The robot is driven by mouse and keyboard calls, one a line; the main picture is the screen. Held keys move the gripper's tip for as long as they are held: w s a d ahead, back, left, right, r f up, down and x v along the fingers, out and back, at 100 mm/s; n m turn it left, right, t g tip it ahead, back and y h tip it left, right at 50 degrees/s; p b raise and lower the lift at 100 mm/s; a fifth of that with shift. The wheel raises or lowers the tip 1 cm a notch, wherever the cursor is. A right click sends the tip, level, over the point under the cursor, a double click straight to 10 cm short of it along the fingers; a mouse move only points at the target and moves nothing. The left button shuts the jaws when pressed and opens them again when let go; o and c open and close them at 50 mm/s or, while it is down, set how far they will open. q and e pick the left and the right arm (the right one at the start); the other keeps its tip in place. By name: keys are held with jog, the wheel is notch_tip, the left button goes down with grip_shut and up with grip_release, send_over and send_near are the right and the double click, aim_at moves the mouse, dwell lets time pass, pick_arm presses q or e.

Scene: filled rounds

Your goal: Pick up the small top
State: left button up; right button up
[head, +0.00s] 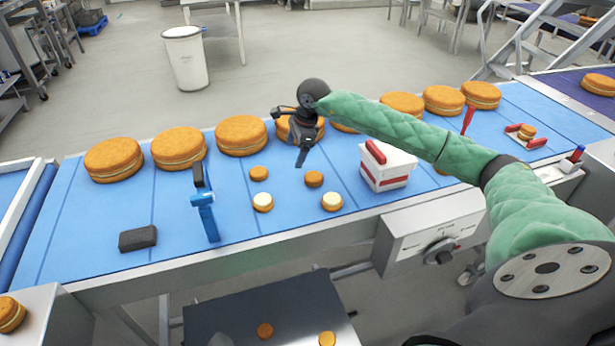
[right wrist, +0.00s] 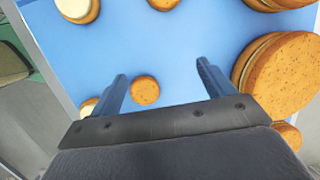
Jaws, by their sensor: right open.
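Two small plain brown tops lie on the blue belt (head: 228,222) in the head view: a left top (head: 259,173) and a right top (head: 314,179). Two small cream-covered rounds, a left one (head: 263,202) and a right one (head: 332,201), lie nearer me. My right gripper (head: 302,160) hangs above the belt, just behind the right top. In the right wrist view my right gripper (right wrist: 161,70) is open and empty. The right top (right wrist: 145,90) shows between its fingers, nearer the left finger, apparently below them. The left top (right wrist: 165,3) is cut by the upper edge. My left gripper is not seen.
Large filled rounds (head: 241,135) line the belt's far side. A white box with red trim (head: 386,166) stands right of the small rounds. A blue tool (head: 206,215) and a dark block (head: 138,239) are at left. A control box (head: 437,232) is at the front edge.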

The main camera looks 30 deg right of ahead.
jog(key=n+g+h, duration=0.1)
jog(key=g+h, duration=0.1)
send_over(314, 176)
jog(key=shift+a+f, duration=0.2)
jog(key=shift+a, duration=0.05)
jog(key=shift+d+f+n, duration=0.1)
jog(key=shift+n, duration=0.3)
jog(key=shift+f, duration=0.1)
jog(key=shift+f+p, duration=0.65)
jog(key=shift+f, duration=0.55)
notch_tip(314, 176, down, 4)
jog(key=p, duration=0.3)
jog(key=shift+w+d, duration=0.1)
jog(key=shift+d, duration=0.05)
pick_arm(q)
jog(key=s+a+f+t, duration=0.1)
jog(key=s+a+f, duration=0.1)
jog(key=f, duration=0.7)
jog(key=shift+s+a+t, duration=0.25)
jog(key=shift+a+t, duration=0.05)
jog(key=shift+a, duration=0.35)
pick_arm(e)
jog(key=shift+f, duration=0.6)
jog(key=c, duration=0.8)
